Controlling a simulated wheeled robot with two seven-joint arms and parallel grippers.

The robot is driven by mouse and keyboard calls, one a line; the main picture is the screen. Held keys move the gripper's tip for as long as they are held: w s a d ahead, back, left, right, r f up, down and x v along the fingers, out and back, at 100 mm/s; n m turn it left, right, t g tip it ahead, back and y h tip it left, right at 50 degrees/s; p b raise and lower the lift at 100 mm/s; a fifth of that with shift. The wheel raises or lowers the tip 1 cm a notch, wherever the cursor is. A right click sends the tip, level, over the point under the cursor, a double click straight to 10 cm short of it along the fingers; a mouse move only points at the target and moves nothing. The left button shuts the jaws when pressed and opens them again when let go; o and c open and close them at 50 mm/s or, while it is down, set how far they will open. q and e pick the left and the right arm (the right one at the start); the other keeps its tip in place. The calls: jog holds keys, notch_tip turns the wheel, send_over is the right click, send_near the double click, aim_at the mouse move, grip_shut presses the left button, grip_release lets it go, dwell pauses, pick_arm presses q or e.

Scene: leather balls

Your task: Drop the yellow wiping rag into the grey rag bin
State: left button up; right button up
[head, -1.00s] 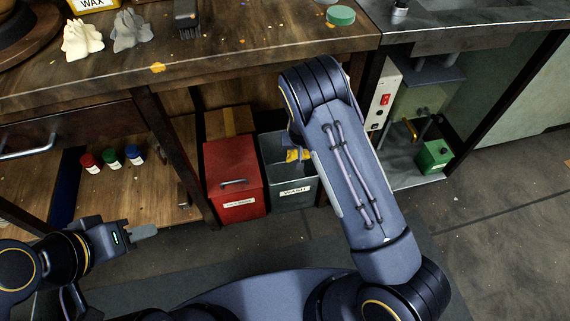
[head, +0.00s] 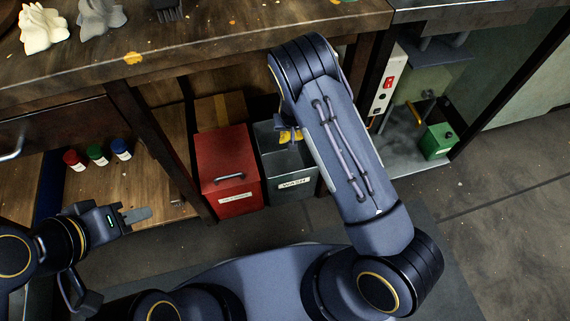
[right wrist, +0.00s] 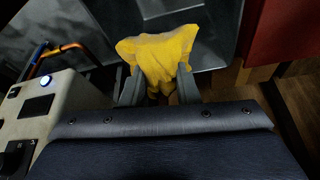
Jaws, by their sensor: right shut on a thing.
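The yellow wiping rag (head: 291,137) shows at the mouth of the grey rag bin (head: 289,184), which has a "WASH" label. In the right wrist view the rag (right wrist: 165,58) is bunched between the two grey fingers of my right gripper (right wrist: 158,90), which is shut on it. Smooth grey metal of the bin (right wrist: 205,35) shows behind the rag. My right arm hides most of the right gripper in the head view. My left gripper (head: 135,215) is at the lower left, away from the bin; its fingers overlap, so its opening is unclear.
A red lidded bin (head: 228,172) stands directly left of the grey one. A cardboard box (head: 217,110) is behind it. The bench edge (head: 190,65) overhangs the bins.

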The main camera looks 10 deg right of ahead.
jog(key=shift+f+b, duration=0.3)
jog(key=shift+f, duration=0.45)
jog(key=o, duration=1)
jog(key=shift+r, duration=0.15)
jog(key=p+v, duration=0.2)
jog(key=v, duration=0.4)
jog(key=shift+s+r+p, duration=0.1)
jog(key=shift+r+p, duration=0.1)
jog(key=shift+p, duration=0.15)
jog(key=shift+s+a+r, duration=0.1)
jog(key=shift+s+r, duration=0.2)
jog(key=shift+r, duration=0.2)
